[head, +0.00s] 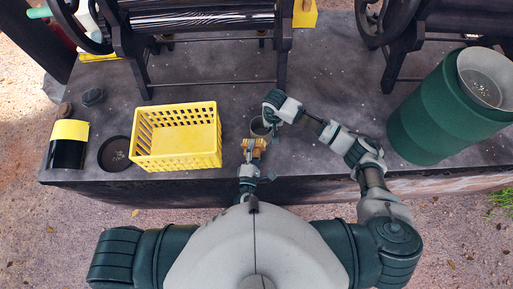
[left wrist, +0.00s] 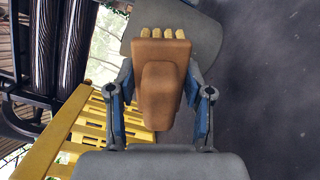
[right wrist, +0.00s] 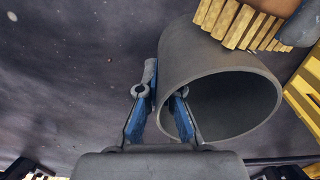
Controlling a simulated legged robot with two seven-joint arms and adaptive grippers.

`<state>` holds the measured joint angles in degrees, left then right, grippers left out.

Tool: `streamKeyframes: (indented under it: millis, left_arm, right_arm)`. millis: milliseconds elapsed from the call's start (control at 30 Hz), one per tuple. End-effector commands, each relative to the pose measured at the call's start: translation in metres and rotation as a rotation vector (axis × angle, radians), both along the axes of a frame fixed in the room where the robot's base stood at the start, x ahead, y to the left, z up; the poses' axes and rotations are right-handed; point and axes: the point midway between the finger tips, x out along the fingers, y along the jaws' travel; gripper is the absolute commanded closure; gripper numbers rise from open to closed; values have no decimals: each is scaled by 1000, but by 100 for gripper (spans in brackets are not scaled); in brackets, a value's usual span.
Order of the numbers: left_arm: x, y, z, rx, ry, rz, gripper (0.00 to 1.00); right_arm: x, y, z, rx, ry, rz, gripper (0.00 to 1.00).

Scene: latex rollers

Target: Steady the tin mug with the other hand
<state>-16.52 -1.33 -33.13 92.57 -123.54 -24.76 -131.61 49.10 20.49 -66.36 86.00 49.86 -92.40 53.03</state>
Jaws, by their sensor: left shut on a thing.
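The grey tin mug (head: 260,127) stands on the dark table, partly hidden by my right gripper in the head view. It is large in the right wrist view (right wrist: 205,65), its open mouth showing. My right gripper (right wrist: 165,85) is at the mug's wall, one finger outside and one at the mouth; whether they press on it is unclear. My left gripper (left wrist: 160,95) is shut on a brown brush (left wrist: 160,70) with tan bristles. In the head view the brush (head: 255,145) is just in front of the mug. Its bristles (right wrist: 240,22) are close to the mug's rim in the right wrist view.
A yellow crate (head: 180,162) stands left of the mug. A dark round dish (head: 114,153) and a black-and-yellow can (head: 69,144) are farther left. A large green barrel (head: 440,115) stands at right. Roller machines (head: 205,20) line the back.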

Motion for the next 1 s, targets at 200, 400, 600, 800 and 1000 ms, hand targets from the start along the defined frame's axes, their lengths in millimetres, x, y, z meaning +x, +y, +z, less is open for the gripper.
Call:
streamKeyframes:
  millis: [200,400,600,800,1000]
  left_arm:
    - [0,-4,0,0,-1,0,97]
    - [-2,-20,1,-2,-1,-1,97]
    - [-4,-36,1,0,-1,-1,97]
    - [-4,-38,1,0,-2,-1,97]
    - [-6,-37,2,-1,-2,-2,97]
  right_arm:
    - [0,0,0,0,0,-1,100]
    - [0,0,0,0,0,-1,100]
    - [0,0,0,1,1,1,100]
    - [-1,1,0,2,2,2,100]
    - [-2,2,0,3,2,3,100]
